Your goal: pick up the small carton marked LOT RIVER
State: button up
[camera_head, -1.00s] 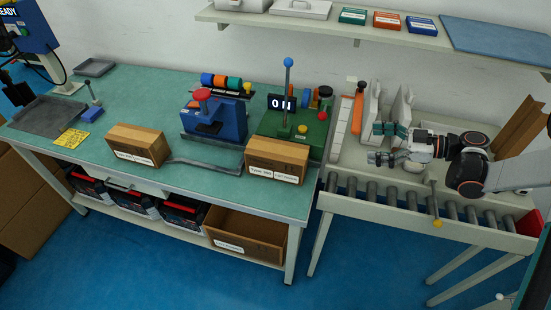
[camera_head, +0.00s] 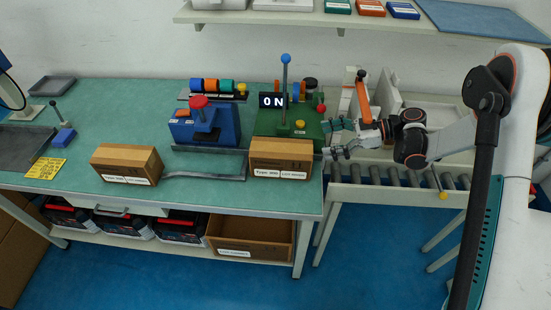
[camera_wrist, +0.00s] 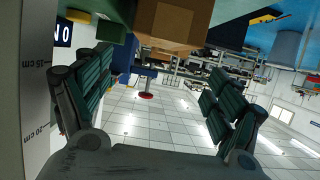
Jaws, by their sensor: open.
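Two small brown cartons stand on the green bench top: a left one (camera_head: 127,160) and a right one (camera_head: 281,148). Each has white labels on its front; the lot words are too small to read, so I cannot tell which says LOT RIVER. My gripper (camera_head: 334,139) is open and empty, just right of the right carton, its fingers pointing left towards it. I see no contact. In the wrist view a brown carton (camera_wrist: 172,22) shows at the top, ahead of and between the spread dark green fingers (camera_wrist: 160,64).
A green press (camera_head: 287,124) with a blue-knobbed lever and an ON sign stands right behind the right carton. A blue device (camera_head: 205,128) is behind and left. A grey bent bar (camera_head: 210,172) lies between the cartons. A roller conveyor (camera_head: 400,178) runs below my arm.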

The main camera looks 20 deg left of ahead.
jog(key=b, duration=0.2)
send_near(286, 148)
jog(key=x, duration=0.4)
jog(key=shift+w+f, duration=0.1)
jog(key=shift+w, duration=0.15)
jog(key=shift+s+b+x, duration=0.2)
jog(key=shift+b+x, duration=0.7)
jog(key=shift+x, duration=1.8)
jog(key=shift+d, duration=0.1)
jog(key=shift+c, duration=0.6)
jog(key=c, duration=1.7)
